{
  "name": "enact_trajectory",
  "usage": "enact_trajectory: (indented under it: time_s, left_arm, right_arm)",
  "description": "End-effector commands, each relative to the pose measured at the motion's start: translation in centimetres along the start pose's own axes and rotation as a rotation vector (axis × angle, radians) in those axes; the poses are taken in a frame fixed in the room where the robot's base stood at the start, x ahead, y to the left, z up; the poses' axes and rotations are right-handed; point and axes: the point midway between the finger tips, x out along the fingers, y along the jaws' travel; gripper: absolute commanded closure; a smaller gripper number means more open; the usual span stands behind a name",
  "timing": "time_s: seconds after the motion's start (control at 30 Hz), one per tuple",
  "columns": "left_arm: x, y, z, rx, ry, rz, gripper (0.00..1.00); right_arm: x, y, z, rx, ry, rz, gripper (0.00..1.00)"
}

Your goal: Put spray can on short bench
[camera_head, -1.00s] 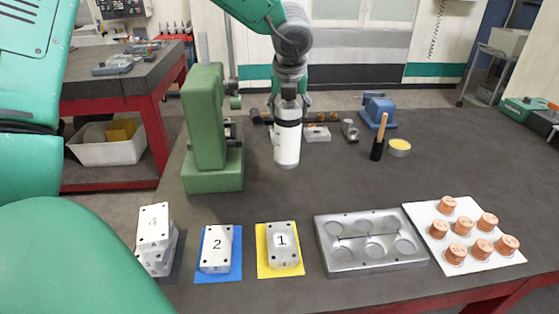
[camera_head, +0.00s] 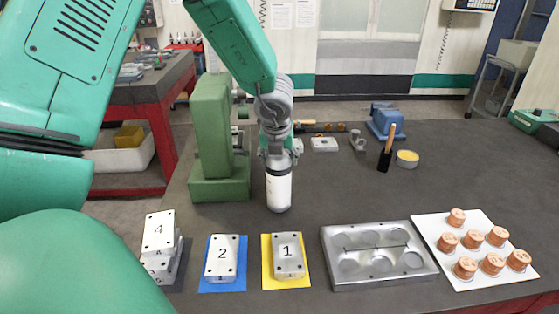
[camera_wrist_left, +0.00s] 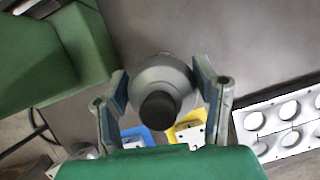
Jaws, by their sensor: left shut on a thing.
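The spray can (camera_head: 279,188) is white with a grey shoulder and hangs upright in my left gripper (camera_head: 278,150), over the large dark worktop (camera_head: 340,190). In the left wrist view the can (camera_wrist_left: 160,76) shows from above with its dark cap, between the two fingers of the gripper (camera_wrist_left: 165,85), which is shut on it. I cannot tell whether its base touches the worktop. A second dark bench (camera_head: 170,85) with red legs stands at the back left. My right gripper is not in view.
A green press (camera_head: 213,140) stands just left of the can. In front lie numbered blocks (camera_head: 222,258) on coloured mats, a metal mould base (camera_head: 378,255) and a white board (camera_head: 450,230) with several copper pieces. A brush (camera_head: 386,150) and tin (camera_head: 407,158) are right. The worktop's middle right is clear.

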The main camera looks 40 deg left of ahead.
Motion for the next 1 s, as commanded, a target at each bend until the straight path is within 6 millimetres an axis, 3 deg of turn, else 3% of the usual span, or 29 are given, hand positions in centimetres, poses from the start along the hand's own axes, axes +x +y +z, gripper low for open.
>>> enact_trajectory:
  time_s: [0.27,0.3,0.33,0.67,0.77,1.0]
  left_arm:
    - [0.2,0.0,-0.1,-0.001,0.0,0.0,0.97]
    - [0.1,0.0,-0.1,-0.001,0.001,0.001,0.31]
    - [0.1,0.0,-0.1,-0.001,0.001,0.001,0.25]
    - [-0.2,0.0,0.0,0.0,0.001,0.001,0.25]
    - [-1.4,0.0,0.1,-0.001,-0.001,-0.001,0.25]
    - [-6.5,-0.1,0.0,-0.002,-0.001,-0.004,0.25]
  right_arm:
    - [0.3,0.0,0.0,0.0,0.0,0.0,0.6]
    - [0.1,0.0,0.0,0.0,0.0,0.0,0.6]
    - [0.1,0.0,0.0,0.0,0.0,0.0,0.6]
    - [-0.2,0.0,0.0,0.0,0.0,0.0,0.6]
    - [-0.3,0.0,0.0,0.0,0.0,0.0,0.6]
    - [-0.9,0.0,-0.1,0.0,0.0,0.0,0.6]
